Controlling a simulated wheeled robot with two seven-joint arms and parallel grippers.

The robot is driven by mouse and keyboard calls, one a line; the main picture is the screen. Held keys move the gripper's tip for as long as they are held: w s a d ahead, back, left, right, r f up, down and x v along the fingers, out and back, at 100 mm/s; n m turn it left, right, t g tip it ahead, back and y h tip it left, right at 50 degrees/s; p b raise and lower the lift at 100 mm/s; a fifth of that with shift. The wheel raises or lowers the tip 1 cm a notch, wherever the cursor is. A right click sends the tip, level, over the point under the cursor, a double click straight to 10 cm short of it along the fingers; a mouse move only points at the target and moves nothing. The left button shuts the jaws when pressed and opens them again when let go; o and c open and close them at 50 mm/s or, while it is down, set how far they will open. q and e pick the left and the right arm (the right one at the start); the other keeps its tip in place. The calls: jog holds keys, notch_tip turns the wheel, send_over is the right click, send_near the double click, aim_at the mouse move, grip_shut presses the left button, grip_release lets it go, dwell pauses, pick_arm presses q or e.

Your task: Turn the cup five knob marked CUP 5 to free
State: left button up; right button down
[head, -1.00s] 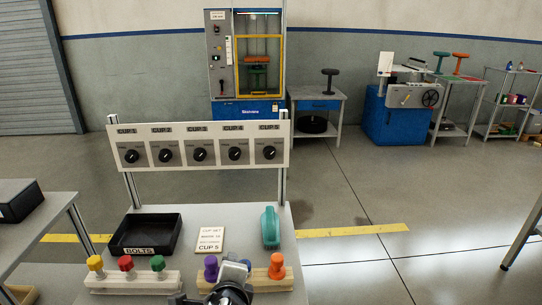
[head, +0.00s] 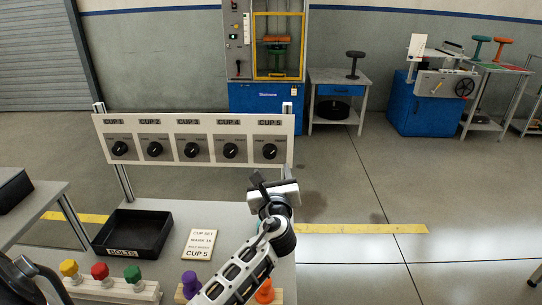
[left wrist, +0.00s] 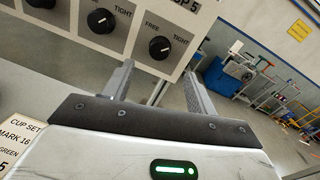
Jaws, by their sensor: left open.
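The CUP 5 knob (head: 269,151) is a black round knob at the right end of a white panel of knobs. In the left wrist view the knob (left wrist: 160,47) has FREE printed on its left and TIGHT on its right. Its white pointer mark seems to lean toward the TIGHT side. My left gripper (head: 272,178) is open and empty, just below the panel's right end. In the left wrist view its fingers (left wrist: 160,72) stand apart, below and to either side of the knob, not visibly touching it. My right gripper is out of view.
The panel (head: 195,163) stands on metal posts at the table's back. A black BOLTS tray (head: 133,233), a CUP 5 card (head: 200,244) and coloured knobs in pale blocks are on the table.

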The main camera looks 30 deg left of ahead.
aim_at(270, 154)
pick_arm(q)
jog(key=x, duration=0.8)
jog(key=shift+w+a+b, duration=0.2)
jog(key=shift+w+b, duration=0.1)
jog(key=shift+b, duration=0.05)
jog(key=c, duration=1)
